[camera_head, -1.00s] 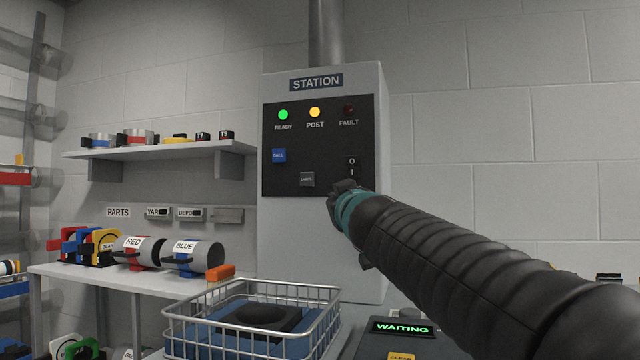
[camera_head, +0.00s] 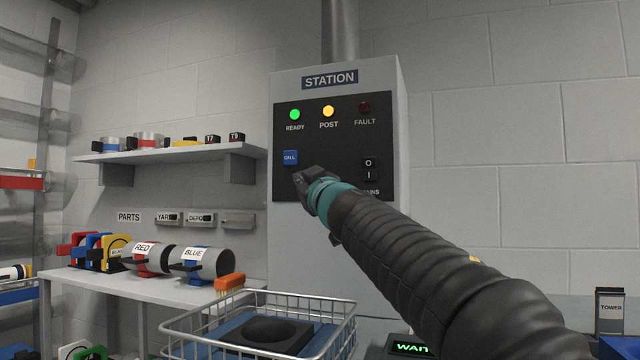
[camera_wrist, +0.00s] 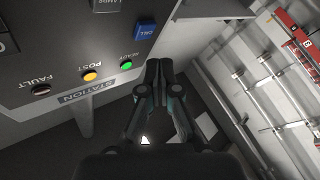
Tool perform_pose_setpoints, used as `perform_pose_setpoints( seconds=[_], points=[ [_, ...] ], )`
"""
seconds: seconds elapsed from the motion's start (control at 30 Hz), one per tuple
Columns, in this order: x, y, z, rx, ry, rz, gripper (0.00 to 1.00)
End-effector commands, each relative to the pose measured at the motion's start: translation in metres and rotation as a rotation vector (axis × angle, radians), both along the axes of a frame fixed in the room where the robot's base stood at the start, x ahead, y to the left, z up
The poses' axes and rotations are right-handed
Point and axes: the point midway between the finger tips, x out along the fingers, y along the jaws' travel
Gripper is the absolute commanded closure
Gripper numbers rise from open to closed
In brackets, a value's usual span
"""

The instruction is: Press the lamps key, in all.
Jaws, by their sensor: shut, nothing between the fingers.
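The grey lamps key (camera_wrist: 108,4) shows at the top edge of the wrist view, partly cut off, its lettering upside down. In the head view my gripper covers it. My gripper (camera_head: 300,177) is shut and empty, in front of the station panel (camera_head: 343,143), just below the blue CALL key (camera_head: 290,157). In the wrist view my gripper's closed fingertips (camera_wrist: 158,65) are below and right of the lamps key. The CALL key (camera_wrist: 145,30) lies between them. I cannot tell whether the fingertips touch the panel.
The READY lamp (camera_head: 295,114) is green, the POST lamp (camera_head: 328,111) is yellow and the FAULT lamp (camera_head: 364,107) is dark red. A mains switch (camera_head: 369,169) sits right of my gripper. A wire basket (camera_head: 335,337) stands below; a shelf (camera_head: 180,153) is at left.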

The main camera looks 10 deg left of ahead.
Motion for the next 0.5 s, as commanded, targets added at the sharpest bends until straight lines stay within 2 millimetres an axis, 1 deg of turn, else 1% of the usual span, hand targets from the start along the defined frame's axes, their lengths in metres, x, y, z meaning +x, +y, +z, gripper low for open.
perform_pose_setpoints(
  seconds=[0.03,0.3,0.5],
  points=[
    [0.007,-0.001,0.0,-0.002,0.001,-0.003,1.0],
    [0.042,-0.007,0.001,-0.002,0.001,-0.005,1.0],
    [0.063,-0.009,0.002,-0.002,0.002,-0.003,1.0]
  ],
)
